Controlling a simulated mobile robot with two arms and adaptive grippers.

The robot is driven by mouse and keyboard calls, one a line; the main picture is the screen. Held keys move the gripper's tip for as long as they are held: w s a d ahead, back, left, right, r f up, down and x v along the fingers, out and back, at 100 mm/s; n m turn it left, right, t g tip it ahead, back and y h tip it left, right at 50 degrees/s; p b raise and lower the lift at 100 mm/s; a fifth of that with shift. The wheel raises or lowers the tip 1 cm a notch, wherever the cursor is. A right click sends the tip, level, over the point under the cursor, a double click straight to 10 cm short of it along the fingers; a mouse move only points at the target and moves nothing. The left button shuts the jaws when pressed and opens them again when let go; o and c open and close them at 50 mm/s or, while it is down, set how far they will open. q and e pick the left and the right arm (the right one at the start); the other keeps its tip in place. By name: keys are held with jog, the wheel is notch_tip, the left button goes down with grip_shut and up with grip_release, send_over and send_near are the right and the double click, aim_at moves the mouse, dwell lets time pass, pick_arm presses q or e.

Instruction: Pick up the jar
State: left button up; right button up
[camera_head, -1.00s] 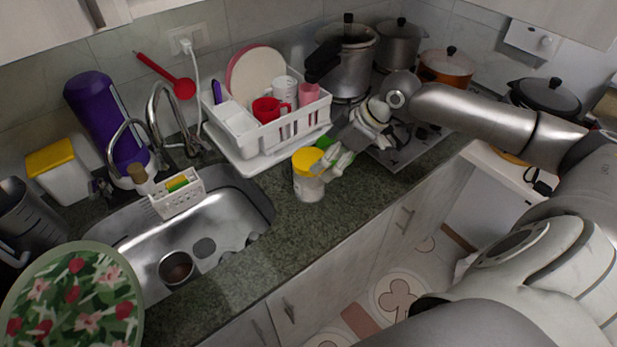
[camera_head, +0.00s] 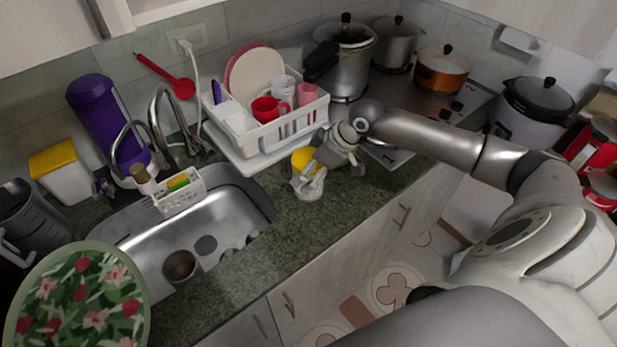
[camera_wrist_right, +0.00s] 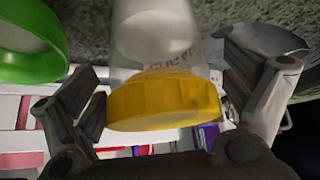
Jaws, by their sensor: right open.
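The jar with a yellow lid (camera_head: 302,158) stands on the dark countertop, in front of the dish rack. In the right wrist view the jar's yellow lid (camera_wrist_right: 165,102) and clear body with white contents lie between the open fingers of the gripper (camera_wrist_right: 170,95). Small gaps show beside the lid, so it is not clamped. My left gripper is not in view.
A green-rimmed container (camera_wrist_right: 30,62) is close beside the jar in the wrist view. The white dish rack (camera_head: 270,145) with dishes stands behind. The sink (camera_head: 225,215) is to the left; pots (camera_head: 443,70) stand on the stove at right. Counter in front of the jar is clear.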

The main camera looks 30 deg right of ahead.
jog(key=c, duration=1.6)
jog(key=shift+o, duration=0.2)
jog(key=shift+w+r, duration=0.1)
jog(key=shift+r, duration=0.1)
jog(key=shift+r+b, duration=0.5)
jog(key=shift+r, duration=0.05)
jog(key=r, duration=0.1)
jog(key=s+r+b, duration=0.1)
jog(key=r, duration=0.1)
jog(key=s+r, duration=0.1)
jog(key=shift+s+d+r, duration=0.15)
jog(key=shift+d, duration=0.05)
jog(key=s+r+b, duration=0.3)
jog(key=s+r, duration=0.4)
jog(key=s, duration=0.4)
jog(key=shift+s+d+r, duration=0.15)
jog(key=shift+s+d, duration=0.2)
jog(key=shift+d, duration=0.1)
